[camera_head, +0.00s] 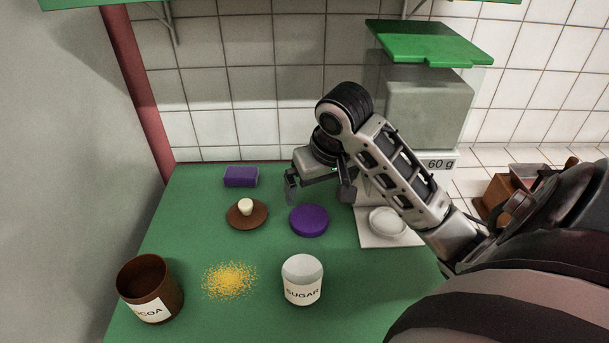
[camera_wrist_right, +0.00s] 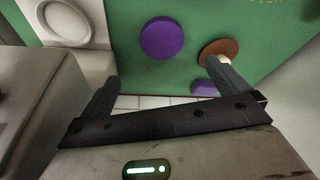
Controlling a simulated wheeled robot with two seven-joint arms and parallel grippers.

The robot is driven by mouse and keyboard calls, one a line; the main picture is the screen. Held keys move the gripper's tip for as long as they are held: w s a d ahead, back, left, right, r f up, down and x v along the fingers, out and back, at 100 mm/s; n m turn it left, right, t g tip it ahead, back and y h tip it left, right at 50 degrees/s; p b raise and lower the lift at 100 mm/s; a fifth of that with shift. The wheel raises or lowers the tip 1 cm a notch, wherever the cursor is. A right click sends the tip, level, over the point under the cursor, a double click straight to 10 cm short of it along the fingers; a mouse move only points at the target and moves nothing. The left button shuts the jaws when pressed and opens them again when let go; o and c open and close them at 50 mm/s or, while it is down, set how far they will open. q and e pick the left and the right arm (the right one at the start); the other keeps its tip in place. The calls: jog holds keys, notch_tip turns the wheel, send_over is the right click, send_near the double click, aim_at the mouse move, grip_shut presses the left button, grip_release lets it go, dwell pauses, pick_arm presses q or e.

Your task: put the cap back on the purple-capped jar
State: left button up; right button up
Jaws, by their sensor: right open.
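The purple cap (camera_head: 309,220) lies flat on the green mat, below my right gripper in the picture; it also shows in the right wrist view (camera_wrist_right: 162,38). The jar labelled SUGAR (camera_head: 302,291) stands upright without a cap, its top pale, nearer the front edge of the picture. My right gripper (camera_head: 318,193) is open and empty, above the mat behind the cap. Its two fingers show apart in the right wrist view (camera_wrist_right: 162,72), with the cap beyond the gap between them. My left gripper is not in view.
An open brown COCOA jar (camera_head: 151,308), yellow grains (camera_head: 229,280), a brown lid with a pale knob (camera_head: 240,222) and a purple block (camera_head: 241,177) are on the mat (camera_head: 190,225). A scale reading 60 g (camera_head: 437,163) and a white dish (camera_head: 388,222) stand right.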

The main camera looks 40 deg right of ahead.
send_over(309, 217)
jog(key=s, duration=0.2)
jog(key=shift+a+f, duration=0.1)
jog(key=shift+f, duration=3.2)
jog(key=shift+a+x, duration=0.15)
jog(key=shift+x, duration=1.15)
jog(key=shift+a+x, duration=0.1)
jog(key=shift+x, duration=1.2)
jog(key=shift+w+d, duration=0.1)
jog(key=c, duration=1)
